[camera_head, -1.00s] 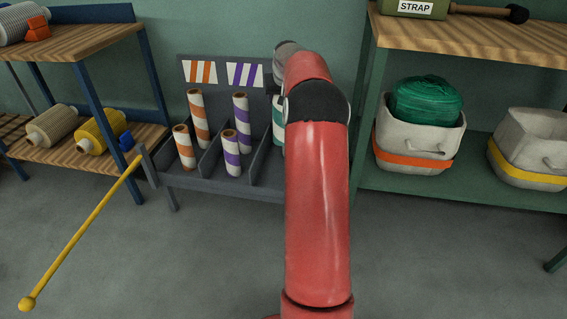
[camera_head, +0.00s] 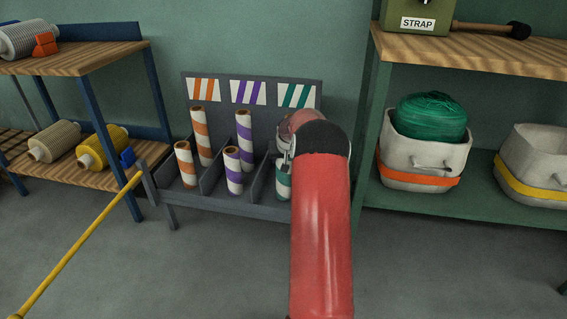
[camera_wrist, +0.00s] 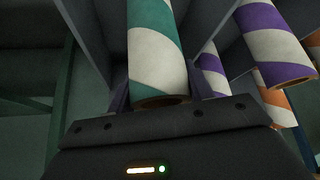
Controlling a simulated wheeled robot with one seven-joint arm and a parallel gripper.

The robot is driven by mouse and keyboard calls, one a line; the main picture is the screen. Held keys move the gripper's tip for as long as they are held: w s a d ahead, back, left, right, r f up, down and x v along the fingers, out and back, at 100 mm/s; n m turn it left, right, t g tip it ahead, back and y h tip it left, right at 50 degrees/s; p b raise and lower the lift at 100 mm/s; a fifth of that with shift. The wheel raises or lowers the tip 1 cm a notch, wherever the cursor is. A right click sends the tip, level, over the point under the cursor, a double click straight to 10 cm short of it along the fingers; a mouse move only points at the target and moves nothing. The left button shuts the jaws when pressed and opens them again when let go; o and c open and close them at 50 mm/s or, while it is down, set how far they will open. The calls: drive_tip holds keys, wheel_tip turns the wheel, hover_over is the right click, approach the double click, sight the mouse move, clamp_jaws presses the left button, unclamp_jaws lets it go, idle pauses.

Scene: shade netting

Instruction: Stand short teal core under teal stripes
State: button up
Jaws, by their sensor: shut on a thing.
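A teal-and-white striped core (camera_head: 283,182) is low in the right compartment of the grey rack (camera_head: 225,205), below the teal-striped card (camera_head: 298,96). My gripper (camera_wrist: 160,97) is shut on this core, which also shows in the wrist view (camera_wrist: 155,45). The core looks about upright. Its upper part is hidden behind my wrist in the head view, and I cannot tell whether its base touches the rack floor.
Two purple-striped cores (camera_head: 233,170) stand in the middle compartment, two orange-striped ones (camera_head: 186,165) in the left. Dividers separate them closely. A green shelf with a bin (camera_head: 425,160) stands right. A yellow rod (camera_head: 85,235) slants at the left.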

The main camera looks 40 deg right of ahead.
drive_tip(key=shift+f, duration=0.55)
drive_tip(key=shift+f, duration=0.15)
drive_tip(key=o, duration=1.4)
